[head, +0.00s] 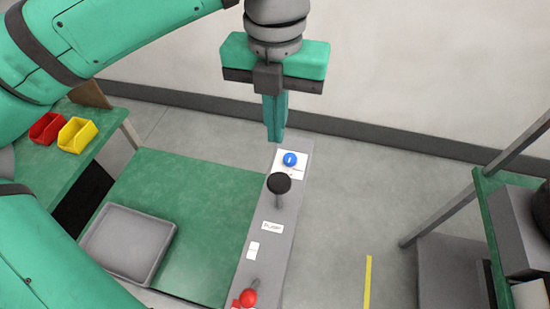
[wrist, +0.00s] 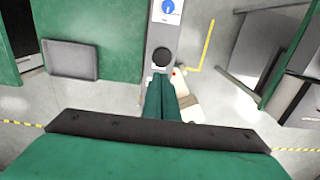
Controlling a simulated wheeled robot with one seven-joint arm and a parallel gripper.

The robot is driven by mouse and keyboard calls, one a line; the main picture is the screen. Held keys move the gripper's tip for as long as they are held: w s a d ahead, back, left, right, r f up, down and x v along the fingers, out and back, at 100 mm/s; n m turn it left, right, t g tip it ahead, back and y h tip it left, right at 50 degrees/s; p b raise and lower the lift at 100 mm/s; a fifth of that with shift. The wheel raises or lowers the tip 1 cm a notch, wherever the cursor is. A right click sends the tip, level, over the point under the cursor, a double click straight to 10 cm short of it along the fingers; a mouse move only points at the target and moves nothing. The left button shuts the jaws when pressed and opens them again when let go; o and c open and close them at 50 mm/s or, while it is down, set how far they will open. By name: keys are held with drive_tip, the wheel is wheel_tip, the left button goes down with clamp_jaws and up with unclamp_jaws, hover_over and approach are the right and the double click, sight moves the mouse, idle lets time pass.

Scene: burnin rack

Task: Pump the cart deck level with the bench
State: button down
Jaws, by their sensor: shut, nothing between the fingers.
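My gripper (head: 275,138) is shut and empty, its fingers pointing down near the far end of a grey control strip (head: 259,237). In the wrist view, the gripper (wrist: 160,76) shows just below a black round knob (wrist: 161,56). In the head view, this black knob (head: 279,183) stands on a short stem on the strip, apart from the fingers. A blue knob (head: 290,159) on a white plate is beyond it, and a red knob (head: 248,297) is at the near end. A green deck (head: 190,200) lies left of the strip. Its height against the bench is hard to tell.
A green bench (head: 45,165) at the left holds a red bin (head: 47,128) and a yellow bin (head: 77,135). A grey tray (head: 125,240) lies on the green deck. A rack (head: 500,215) with dark equipment stands at the right. Floor with a yellow line (head: 367,280) lies between.

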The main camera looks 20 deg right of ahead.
sight(277, 182)
wheel_tip(277, 182, down, 14)
drive_tip(key=shift+s+r, duration=0.1)
idle(0.5)
drive_tip(key=shift+d, duration=0.1)
